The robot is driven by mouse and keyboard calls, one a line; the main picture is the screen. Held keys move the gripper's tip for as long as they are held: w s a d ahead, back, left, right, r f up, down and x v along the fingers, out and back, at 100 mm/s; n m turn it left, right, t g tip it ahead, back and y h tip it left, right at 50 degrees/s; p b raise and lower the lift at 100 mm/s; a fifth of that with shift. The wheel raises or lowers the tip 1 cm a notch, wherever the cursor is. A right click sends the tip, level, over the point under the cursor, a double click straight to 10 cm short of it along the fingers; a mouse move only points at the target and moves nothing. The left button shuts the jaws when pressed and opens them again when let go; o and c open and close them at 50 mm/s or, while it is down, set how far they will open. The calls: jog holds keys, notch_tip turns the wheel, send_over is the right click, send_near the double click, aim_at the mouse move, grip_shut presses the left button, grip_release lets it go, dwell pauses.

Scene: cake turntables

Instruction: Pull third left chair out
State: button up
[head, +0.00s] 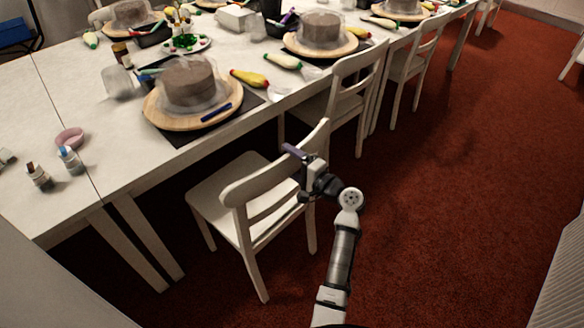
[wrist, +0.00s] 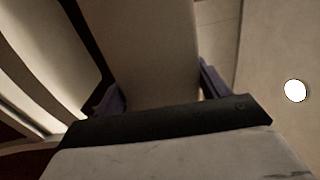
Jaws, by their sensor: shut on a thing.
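A white wooden chair (head: 237,200) stands nearest to me at the long white table, with its seat front toward the table edge. My gripper (head: 294,153) is at the upper right end of this chair's backrest, shut on it. In the wrist view my gripper (wrist: 158,88) has its purple fingers on either side of a pale wooden piece of the chair (wrist: 155,45). The contact faces of the fingers are hidden. Two more white chairs, one in the middle (head: 350,90) and one farther along (head: 412,62), stand upright along the same table side.
The long white table (head: 125,165) carries cakes on wooden turntables (head: 190,95), piping bags (head: 250,78), small bottles (head: 70,160) and a pink bowl (head: 69,138). Open red carpet (head: 450,200) lies to the right. A pale ribbed panel (head: 565,275) stands at the lower right.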

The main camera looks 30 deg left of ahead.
jog(key=shift+w+d+r, duration=0.15)
jog(key=shift+d+r, duration=0.45)
jog(key=shift+r, duration=0.05)
jog(key=shift+s+f+b, duration=0.2)
jog(key=shift+f+b, duration=0.95)
jog(key=shift+b, duration=0.1)
jog(key=shift+s+a+f, duration=0.1)
jog(key=shift+s+f, duration=0.1)
jog(key=shift+f, duration=0.25)
jog(key=o, duration=1.7)
jog(key=shift+f, duration=0.1)
jog(key=shift+c, duration=0.2)
jog(key=o, duration=0.4)
jog(key=shift+w+a+f, duration=0.15)
jog(key=shift+a+f, duration=0.05)
jog(key=shift+a, duration=0.05)
jog(key=shift+c, duration=0.2)
jog(key=shift+d+r, duration=0.1)
jog(key=shift+r, duration=0.15)
jog(key=shift+d, duration=0.1)
